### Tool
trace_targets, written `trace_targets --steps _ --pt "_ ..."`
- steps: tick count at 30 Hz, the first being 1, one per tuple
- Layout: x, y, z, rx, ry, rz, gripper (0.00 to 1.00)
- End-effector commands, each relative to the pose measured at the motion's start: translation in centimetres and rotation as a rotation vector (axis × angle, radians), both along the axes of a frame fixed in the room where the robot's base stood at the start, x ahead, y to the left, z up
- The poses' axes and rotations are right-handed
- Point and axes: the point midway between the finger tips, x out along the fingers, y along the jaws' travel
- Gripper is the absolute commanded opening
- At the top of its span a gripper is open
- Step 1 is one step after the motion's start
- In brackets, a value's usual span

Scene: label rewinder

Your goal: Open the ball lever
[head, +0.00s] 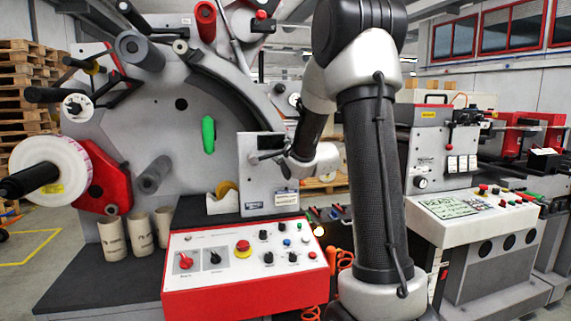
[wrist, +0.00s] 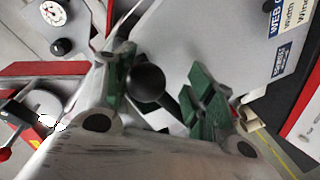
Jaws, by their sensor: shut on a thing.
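The ball lever (wrist: 146,82) shows in the wrist view as a black ball on a dark rod that runs down to the right. My gripper (wrist: 162,92) has green-padded fingers, one on each side of the lever, and is shut on it. The ball covers part of the space between the fingers, so the exact contact is hidden. In the head view my arm reaches to the grey box on the machine, and I cannot make out the fingers or the ball clearly there.
A grey box (head: 257,183) stands on the machine behind the red-edged control panel (head: 245,261). A label roll (head: 66,168) sits at the left, and several cardboard cores (head: 139,232) stand below. A round gauge (wrist: 53,13) is at the wrist view's top left.

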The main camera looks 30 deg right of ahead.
Motion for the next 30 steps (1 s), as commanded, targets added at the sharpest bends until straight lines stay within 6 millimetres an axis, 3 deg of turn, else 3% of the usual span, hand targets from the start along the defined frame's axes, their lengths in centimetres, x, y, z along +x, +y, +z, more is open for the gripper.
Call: trace_targets --steps 1,10,30 --pt "0.4 0.5 1.5 -0.037 -0.014 0.01 0.12" --pt "0.6 1.2 3.3 -0.207 0.037 0.01 0.12" --pt "0.7 1.6 3.9 -0.287 0.063 0.01 0.12"
